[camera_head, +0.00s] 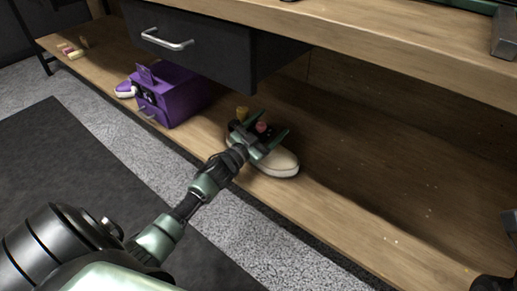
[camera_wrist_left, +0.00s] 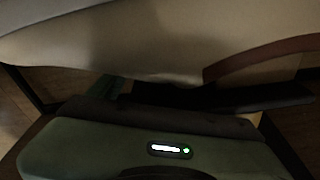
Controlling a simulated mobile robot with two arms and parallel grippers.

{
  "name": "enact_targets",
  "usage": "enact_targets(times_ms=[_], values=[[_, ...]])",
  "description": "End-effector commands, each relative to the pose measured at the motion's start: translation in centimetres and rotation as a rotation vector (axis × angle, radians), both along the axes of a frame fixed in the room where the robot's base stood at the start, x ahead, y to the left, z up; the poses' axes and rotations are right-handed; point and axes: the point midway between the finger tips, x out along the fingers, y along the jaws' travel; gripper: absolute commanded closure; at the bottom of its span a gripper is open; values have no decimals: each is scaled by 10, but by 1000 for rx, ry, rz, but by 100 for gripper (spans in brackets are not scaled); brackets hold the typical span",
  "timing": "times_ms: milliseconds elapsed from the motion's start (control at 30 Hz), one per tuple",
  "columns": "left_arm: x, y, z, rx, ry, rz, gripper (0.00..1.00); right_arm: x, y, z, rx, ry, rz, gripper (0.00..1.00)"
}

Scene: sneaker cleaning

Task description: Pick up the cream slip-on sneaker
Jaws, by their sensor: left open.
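The cream slip-on sneaker (camera_head: 279,164) rests on the lower wooden shelf in the head view, its pale toe toward the right front. My left gripper (camera_head: 271,125) is open over the sneaker, its two fingers apart and covering part of it. In the left wrist view the sneaker's cream side (camera_wrist_left: 130,45) fills the upper part, very close to the gripper, with a brown strip at right. I cannot tell whether the fingers touch it.
A purple box (camera_head: 180,98) and a purple-and-white shoe (camera_head: 126,89) stand farther left on the shelf (camera_head: 350,215). A dark drawer (camera_head: 205,48) and the wooden tabletop (camera_head: 400,45) overhang it. Small colored items (camera_head: 70,50) lie at far left. The shelf to the right is mostly clear.

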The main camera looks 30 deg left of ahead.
Motion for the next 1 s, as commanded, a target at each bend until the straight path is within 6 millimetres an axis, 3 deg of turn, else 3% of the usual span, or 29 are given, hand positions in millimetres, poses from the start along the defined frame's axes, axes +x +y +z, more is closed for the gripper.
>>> enact_targets(times_ms=[100,133,400,767,900,1000], values=[[0,0,0,0,1,0,21,0,0,1,0,1,0,64],[0,0,0,0,1,0,27,0,0,1,0,1,0,64],[-1,0,0,0,0,0,100,0,0,0,0,0,0,64],[0,0,5,1,-4,-1,100,0,0,3,0,-1,1,64],[0,0,17,3,-5,-1,100,-2,-1,6,5,-3,3,64],[0,1,33,4,-5,-1,100,6,-1,-4,2,57,2,64]])
